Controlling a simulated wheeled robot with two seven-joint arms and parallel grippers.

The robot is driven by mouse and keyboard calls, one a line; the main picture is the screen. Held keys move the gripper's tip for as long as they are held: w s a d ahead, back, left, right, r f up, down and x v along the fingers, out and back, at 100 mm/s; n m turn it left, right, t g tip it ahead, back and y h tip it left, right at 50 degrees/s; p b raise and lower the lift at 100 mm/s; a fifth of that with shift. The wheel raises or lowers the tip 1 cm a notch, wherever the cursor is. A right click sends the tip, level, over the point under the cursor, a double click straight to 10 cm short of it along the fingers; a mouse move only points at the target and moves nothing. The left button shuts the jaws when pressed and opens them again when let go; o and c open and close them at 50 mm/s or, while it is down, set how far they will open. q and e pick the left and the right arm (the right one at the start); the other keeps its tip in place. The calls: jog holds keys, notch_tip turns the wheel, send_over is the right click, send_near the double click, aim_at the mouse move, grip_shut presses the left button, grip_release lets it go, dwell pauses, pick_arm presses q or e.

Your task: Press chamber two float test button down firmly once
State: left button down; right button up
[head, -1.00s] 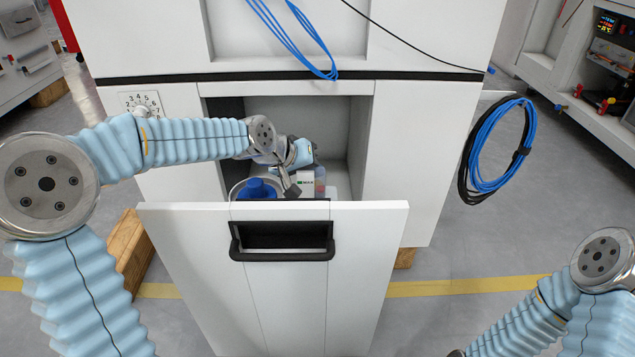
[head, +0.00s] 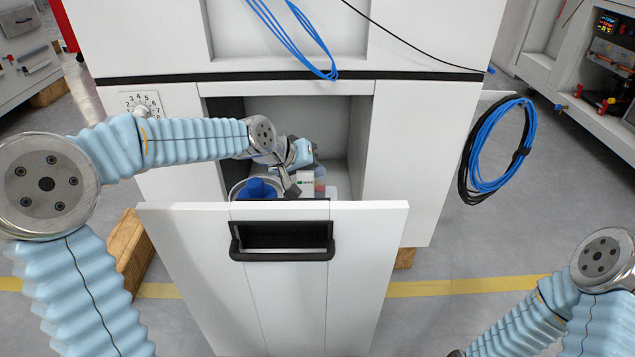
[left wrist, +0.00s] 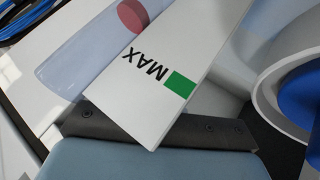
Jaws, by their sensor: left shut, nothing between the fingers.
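My left gripper (head: 291,190) reaches over the front panel (head: 180,225) into the opening of the white cabinet. It is shut and holds nothing. Beside it, to its left in the head view, is a blue float-like part (head: 258,188) in a round white vessel; it also shows at the right edge of the left wrist view (left wrist: 299,92). A white plate marked MAX with a green square (left wrist: 150,85) lies close in the left wrist view. A red disc (left wrist: 132,14) shows in a pale clear cylinder behind it. I cannot tell which part is the test button.
The tilted-out front panel has a black handle (head: 283,252) and stands in front of the opening. A blue cable coil (head: 492,150) hangs at the cabinet's right. A numbered dial (head: 143,104) is at its upper left. A wooden block (head: 133,250) lies at left.

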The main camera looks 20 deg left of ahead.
pick_arm(q)
jog(key=shift+f+b, duration=0.35)
jog(key=shift+f, duration=0.05)
jog(key=shift+f+b, duration=0.5)
jog(key=shift+f, duration=0.15)
dwell(0.5)
jog(key=shift+r, duration=0.1)
dwell(1.0)
jog(key=shift+r+p, duration=0.75)
jog(key=shift+r, duration=0.25)
jog(key=shift+r+p, duration=1.8)
jog(key=shift+r, duration=0.7)
